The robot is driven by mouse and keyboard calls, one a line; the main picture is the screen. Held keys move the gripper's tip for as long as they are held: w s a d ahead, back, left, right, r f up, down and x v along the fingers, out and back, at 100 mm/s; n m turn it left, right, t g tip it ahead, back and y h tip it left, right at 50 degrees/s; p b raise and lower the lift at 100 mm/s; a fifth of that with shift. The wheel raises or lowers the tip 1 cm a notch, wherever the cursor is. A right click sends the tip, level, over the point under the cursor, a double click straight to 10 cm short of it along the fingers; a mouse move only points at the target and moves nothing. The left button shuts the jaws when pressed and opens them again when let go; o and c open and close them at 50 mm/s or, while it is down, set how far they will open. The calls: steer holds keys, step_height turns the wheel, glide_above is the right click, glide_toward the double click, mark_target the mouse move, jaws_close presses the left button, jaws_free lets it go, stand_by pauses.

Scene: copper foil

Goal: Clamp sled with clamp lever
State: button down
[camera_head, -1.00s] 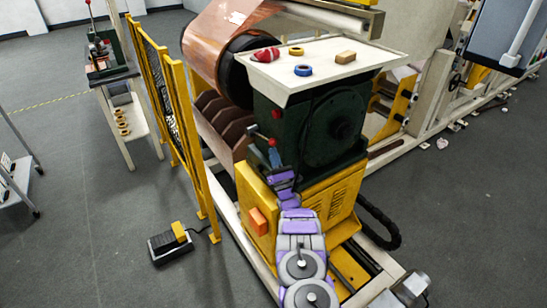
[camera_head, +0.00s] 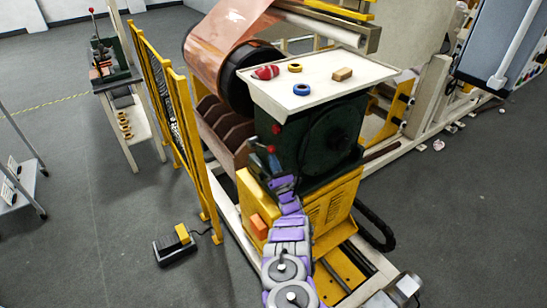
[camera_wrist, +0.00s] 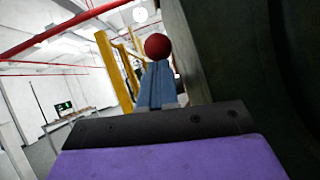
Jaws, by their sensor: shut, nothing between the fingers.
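A lever with a red ball knob (camera_head: 270,149) stands at the left side of the dark green machine housing (camera_head: 325,140); I take it for the clamp lever. A second red knob (camera_head: 276,129) is just above it. My gripper (camera_head: 274,162) is shut, its blue fingers right below the lower knob. In the wrist view the blue fingers (camera_wrist: 158,86) point at the red ball (camera_wrist: 157,46), which shows just past their tips. I cannot tell if they touch. The housing sits on a yellow base (camera_head: 330,205), perhaps the sled, over pale rails.
A white tray top (camera_head: 320,75) holds a red item, rings and a small block. A yellow fence (camera_head: 180,130) stands close on the left, with a foot pedal (camera_head: 175,246) on the floor. A copper roll (camera_head: 215,65) is behind.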

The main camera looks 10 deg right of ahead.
mark_target(270, 148)
steer(key=shift+w+a+r+g+p, duration=0.15)
steer(key=shift+r+g+p, duration=0.25)
steer(key=shift+r+p, duration=0.65)
steer(key=shift+w+r+g+p, duration=0.1)
steer(key=shift+r+g+p, duration=0.35)
steer(key=shift+p, duration=1.05)
steer(key=r+g+p, duration=0.1)
steer(key=p, duration=0.1)
steer(key=w+r+g+p, duration=0.1)
steer(key=r+p, duration=0.1)
steer(key=p, duration=0.1)
steer(key=w+r+n+g+p, duration=0.1)
steer(key=p, duration=0.2)
steer(key=shift+a+r, duration=0.35)
steer(key=shift+r, duration=0.05)
steer(key=shift+w+a+r+g+h+p, duration=0.3)
steer(key=shift+w+r+g+p, duration=0.35)
steer(key=shift+p, duration=0.6)
